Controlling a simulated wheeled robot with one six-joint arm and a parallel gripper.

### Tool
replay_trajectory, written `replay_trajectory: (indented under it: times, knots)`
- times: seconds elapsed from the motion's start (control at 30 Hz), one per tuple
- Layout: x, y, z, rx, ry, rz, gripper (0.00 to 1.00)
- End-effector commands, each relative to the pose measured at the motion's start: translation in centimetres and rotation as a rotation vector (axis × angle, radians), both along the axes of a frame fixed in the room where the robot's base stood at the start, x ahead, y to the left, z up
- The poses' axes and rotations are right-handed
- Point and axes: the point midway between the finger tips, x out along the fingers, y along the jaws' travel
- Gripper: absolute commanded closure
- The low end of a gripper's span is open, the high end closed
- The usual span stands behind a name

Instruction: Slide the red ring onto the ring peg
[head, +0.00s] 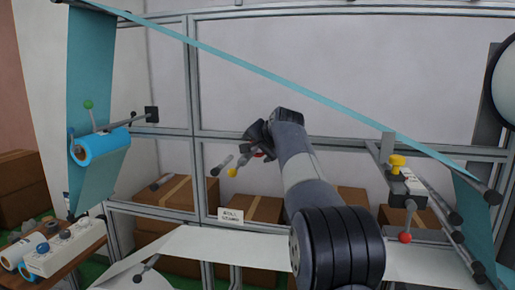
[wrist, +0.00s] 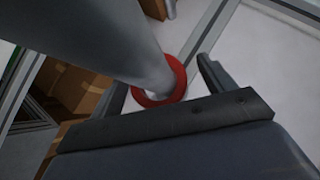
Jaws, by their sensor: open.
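The red ring (wrist: 179,84) sits around a thick grey rod (wrist: 110,40) in the wrist view, which looks like the ring peg. The rod comes in from the upper left and passes into the ring. My gripper (wrist: 164,72) is open, with one finger on each side of the ring and a visible gap at both. In the head view my gripper (head: 258,148) is at the middle of the frame, and only a sliver of the red ring (head: 261,155) shows beside it. Two short grey rods reach left there, one with a yellow end (head: 232,173); the ring's seating depth is unclear.
A teal web (head: 270,75) runs slanting above my arm. A white sheet (head: 225,243) lies below it. A blue roll (head: 103,146) is at left. A bracket with a yellow knob (head: 397,161) and a red knob (head: 405,238) is at right. Cardboard boxes (head: 255,208) stand behind the frame.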

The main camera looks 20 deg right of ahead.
Motion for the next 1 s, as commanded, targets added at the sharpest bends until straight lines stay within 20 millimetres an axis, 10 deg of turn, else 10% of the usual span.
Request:
replay_trajectory:
  times: [1.0]
  knots:
    - [-9.4, -0.2, 5.4, 0.000, 0.000, 0.000, 0.22]
